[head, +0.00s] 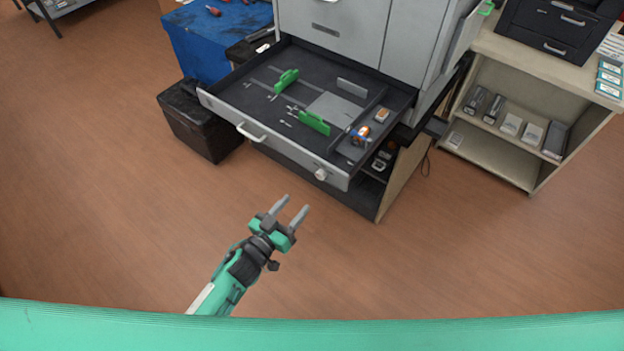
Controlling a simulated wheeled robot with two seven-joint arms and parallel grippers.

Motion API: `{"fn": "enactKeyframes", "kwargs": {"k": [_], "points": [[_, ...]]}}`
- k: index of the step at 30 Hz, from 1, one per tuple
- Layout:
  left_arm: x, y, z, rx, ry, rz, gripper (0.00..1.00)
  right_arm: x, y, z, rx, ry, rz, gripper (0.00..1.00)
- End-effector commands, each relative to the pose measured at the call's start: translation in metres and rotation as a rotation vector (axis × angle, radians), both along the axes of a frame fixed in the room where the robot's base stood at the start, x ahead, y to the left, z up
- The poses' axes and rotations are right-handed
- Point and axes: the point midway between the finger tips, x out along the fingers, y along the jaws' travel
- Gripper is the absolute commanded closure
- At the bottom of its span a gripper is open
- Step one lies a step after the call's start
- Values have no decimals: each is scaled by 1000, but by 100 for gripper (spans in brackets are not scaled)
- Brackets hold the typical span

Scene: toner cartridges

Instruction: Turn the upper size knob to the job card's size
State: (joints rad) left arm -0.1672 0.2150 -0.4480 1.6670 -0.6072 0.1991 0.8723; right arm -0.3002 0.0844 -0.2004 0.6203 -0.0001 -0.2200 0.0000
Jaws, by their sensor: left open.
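The upper drawer (290,143) of the grey machine is pulled open. A small pale knob (321,174) sits on the right part of its front face; I take it to be the size knob, and its setting is too small to read. My left gripper (292,206) is open and empty, in front of the drawer, with its fingers pointing up toward the drawer front and apart from the knob. I cannot make out a job card. My right gripper is not in view.
The drawer front has a handle (251,133). Green guides (314,122) stand inside the drawer. A black box (196,118) is on the floor at left, near a blue-covered table (212,45). A shelf unit (510,160) stands at right. The floor in front is clear.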

Motion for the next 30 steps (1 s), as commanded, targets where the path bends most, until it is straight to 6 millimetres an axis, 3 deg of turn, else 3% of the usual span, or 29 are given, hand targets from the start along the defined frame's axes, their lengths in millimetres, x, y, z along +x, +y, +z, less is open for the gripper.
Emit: {"fn": "enactKeyframes", "kwargs": {"k": [9, 15, 28, 30], "points": [[57, -39, 2, -2, 1, 2, 52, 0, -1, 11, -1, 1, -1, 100], [80, -54, 0, 0, 2, 3, 52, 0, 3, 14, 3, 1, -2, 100], [89, -60, -1, 1, 2, 1, 52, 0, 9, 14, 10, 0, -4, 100], [89, -60, -1, 1, 2, 2, 62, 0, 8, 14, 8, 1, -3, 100]]}}
